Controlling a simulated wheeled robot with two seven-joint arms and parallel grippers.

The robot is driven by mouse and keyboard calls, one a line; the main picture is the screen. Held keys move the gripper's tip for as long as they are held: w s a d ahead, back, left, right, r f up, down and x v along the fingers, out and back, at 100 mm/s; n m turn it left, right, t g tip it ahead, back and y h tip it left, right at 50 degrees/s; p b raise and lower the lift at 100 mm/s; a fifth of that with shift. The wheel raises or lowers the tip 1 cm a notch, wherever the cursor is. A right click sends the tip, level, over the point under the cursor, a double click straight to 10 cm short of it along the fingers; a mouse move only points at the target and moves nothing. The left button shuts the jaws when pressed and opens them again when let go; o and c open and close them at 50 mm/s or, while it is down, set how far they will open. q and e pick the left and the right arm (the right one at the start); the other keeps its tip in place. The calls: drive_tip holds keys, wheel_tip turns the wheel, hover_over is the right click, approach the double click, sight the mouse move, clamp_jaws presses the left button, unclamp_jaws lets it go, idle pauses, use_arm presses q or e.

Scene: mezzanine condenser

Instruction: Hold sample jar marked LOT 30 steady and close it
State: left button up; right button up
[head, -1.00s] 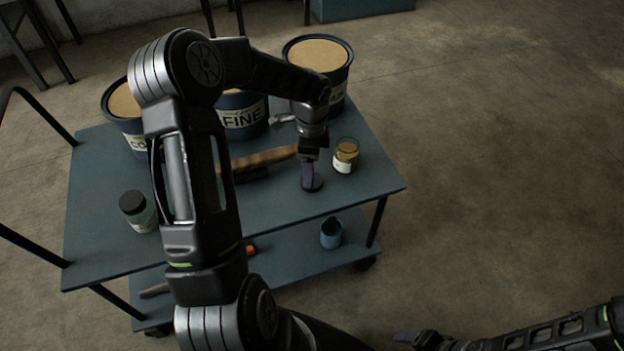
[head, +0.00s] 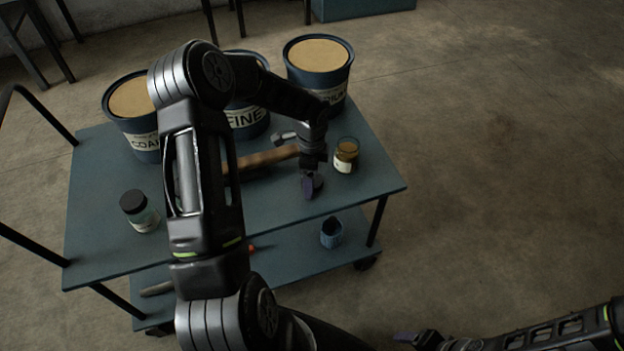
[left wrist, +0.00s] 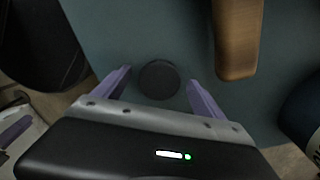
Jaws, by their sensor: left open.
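An open glass jar (head: 346,155) with tan contents and a pale label stands upright near the right end of the cart top. Its label is too small to read. A dark round lid (left wrist: 158,80) lies on the cart top in the left wrist view. My left gripper (head: 312,187) is open, pointing down just left of and nearer than the open jar. In the left wrist view its purple fingers (left wrist: 158,88) stand either side of the lid, with gaps. My right gripper (head: 410,338) is low at the bottom right, apart from the cart; its opening is unclear.
A second jar (head: 139,211) with a black lid stands at the left. A wooden-handled hammer (head: 268,158) lies behind my left gripper. Labelled buckets (head: 318,70) line the back. The lower shelf (head: 290,270) holds a blue cup (head: 331,233). The cart's front right is clear.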

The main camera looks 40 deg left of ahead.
use_arm(q)
drive_tip(key=shift+c, duration=0.3)
drive_tip(key=c, duration=1.3)
